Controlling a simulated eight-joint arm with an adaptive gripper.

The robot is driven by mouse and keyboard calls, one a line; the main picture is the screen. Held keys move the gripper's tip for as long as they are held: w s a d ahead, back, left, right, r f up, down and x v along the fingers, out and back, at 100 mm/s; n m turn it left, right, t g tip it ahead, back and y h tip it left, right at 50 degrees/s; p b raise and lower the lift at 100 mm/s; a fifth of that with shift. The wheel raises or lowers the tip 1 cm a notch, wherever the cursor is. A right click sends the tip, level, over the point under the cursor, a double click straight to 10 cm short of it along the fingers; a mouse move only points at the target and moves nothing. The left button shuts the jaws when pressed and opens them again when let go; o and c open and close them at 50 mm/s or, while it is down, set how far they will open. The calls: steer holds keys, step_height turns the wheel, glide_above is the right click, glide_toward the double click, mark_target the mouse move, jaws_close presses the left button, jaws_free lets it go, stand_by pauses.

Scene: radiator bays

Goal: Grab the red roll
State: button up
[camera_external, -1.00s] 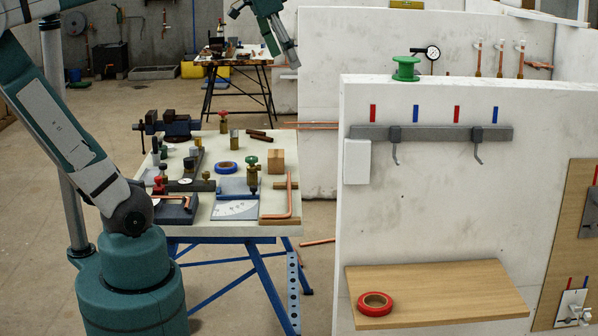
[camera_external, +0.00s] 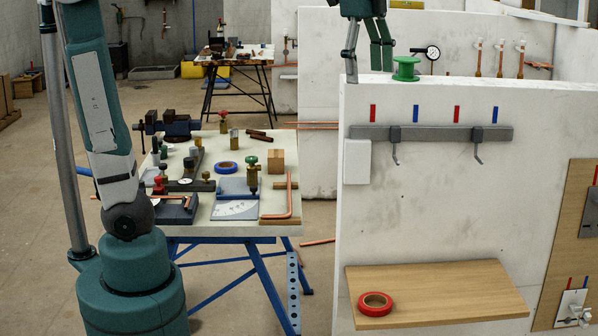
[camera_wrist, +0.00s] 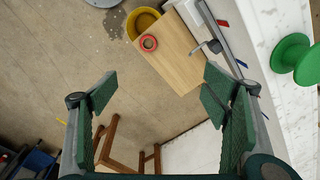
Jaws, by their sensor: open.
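The red roll (camera_external: 375,303) lies flat on the left front part of the wooden shelf (camera_external: 450,285), low on the white wall. It also shows small in the wrist view (camera_wrist: 149,43), far below my gripper, on the same shelf (camera_wrist: 178,65). My gripper (camera_external: 366,50) is at the top of the external view, above the wall's top edge and well above the roll. In the wrist view its green fingers (camera_wrist: 160,95) are spread wide with nothing between them.
A green spool (camera_external: 405,69) and a gauge (camera_external: 431,54) stand on the wall's top, close to my gripper. A grey rail (camera_external: 440,133) with hooks juts from the wall above the shelf. A cluttered workbench (camera_external: 225,228) stands to the left. A yellow bucket (camera_wrist: 141,16) shows near the shelf.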

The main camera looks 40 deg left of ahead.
steer(key=s+d+f+m, duration=0.1)
steer(key=s+d+m, duration=0.15)
steer(key=d, duration=0.45)
glide_above(372, 306)
step_height(372, 306, down, 51)
steer(key=shift+w+r+g+y, duration=0.2)
steer(key=shift+g+y, duration=0.1)
steer(key=shift+g, duration=0.1)
steer(key=shift+f+b, duration=0.3)
steer(key=shift+f, duration=1)
steer(key=shift+s+f+b, duration=0.15)
steer(key=shift+f+b, duration=0.35)
steer(key=shift+f, duration=2.1)
steer(key=c, duration=1)
